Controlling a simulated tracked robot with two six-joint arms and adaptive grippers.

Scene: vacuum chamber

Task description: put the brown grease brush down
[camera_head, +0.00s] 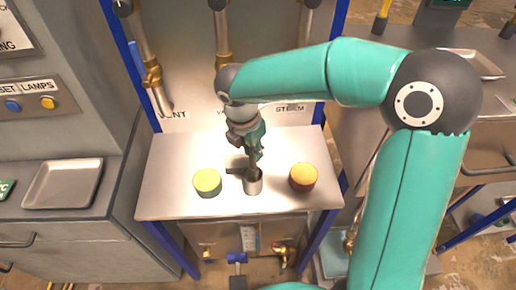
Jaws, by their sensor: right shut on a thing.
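My right gripper (252,160) points down over the middle of the metal shelf (160,205). It is shut on the brown grease brush, which is mostly hidden by the fingers and hard to make out. A tub with a yellow-green top (207,181) stands left of the cup. My left gripper is out of view.
Pipes with brass valves (152,76) run down the white panel behind the shelf. A grey tray (63,184) lies on the left cabinet, and another tray (474,64) on the right counter. The shelf's left side and front edge are clear.

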